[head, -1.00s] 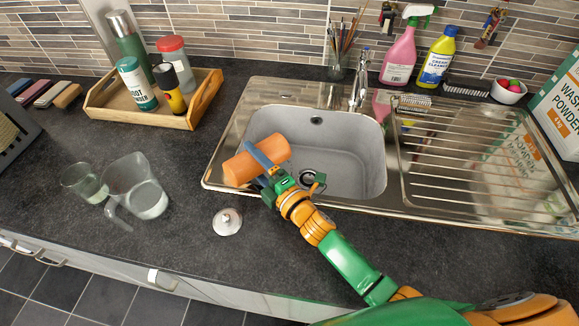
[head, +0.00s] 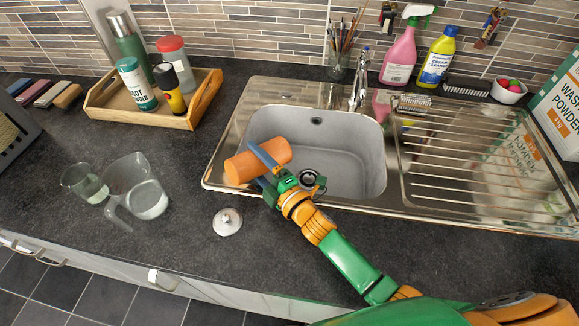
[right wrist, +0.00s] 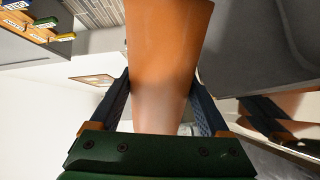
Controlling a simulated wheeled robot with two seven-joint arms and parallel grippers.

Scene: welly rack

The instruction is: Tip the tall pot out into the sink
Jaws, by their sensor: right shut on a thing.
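The tall pot (head: 243,168) is an orange cylinder, held on its side over the left part of the sink basin (head: 343,160). My right gripper (head: 267,163) is shut on the pot, with one finger across its top side. In the right wrist view the pot (right wrist: 168,60) fills the space between the two fingers. The inside of the pot is hidden, and I see nothing pouring from it. A small silver lid with a knob (head: 227,221) lies on the counter in front of the sink. My left gripper is not in view.
A wooden tray (head: 203,106) with several bottles stands at the back left. A glass (head: 84,184) and a clear jug (head: 137,184) stand on the left counter. The tap (head: 359,82) rises behind the basin. The ribbed drainer (head: 480,165) on the right is clear in its middle.

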